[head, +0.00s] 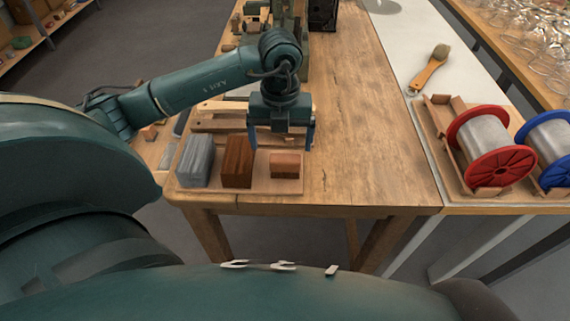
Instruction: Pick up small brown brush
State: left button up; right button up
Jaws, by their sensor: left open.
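A small reddish-brown block (285,166) lies at the right end of a shallow wooden tray (262,187) near the table's front edge. It could be the small brown brush; bristles are too small to tell. My left gripper (281,143) is open, pointing down, with its fingers spread above and just behind this block. Nothing shows between the fingers. A taller brown block (238,162) and a grey block (196,160) stand to its left on the tray. A round-headed brush with a wooden handle (431,71) lies on the white surface at the right. My right gripper is not in view.
Wooden slats (222,125) lie behind the blocks. A red spool (489,147) and a blue spool (549,150) sit in wooden holders at the right. The wooden table (365,130) is clear right of my left gripper. Glasses (530,40) crowd the far right table.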

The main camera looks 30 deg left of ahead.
aim_at(285, 157)
pick_arm(q)
jog(key=f, duration=0.7)
jog(key=shift+w+d+f+p, duration=0.25)
jog(key=shift+w+f+p, duration=0.05)
jog(key=shift+w+f, duration=0.1)
jog(key=c, duration=1.1)
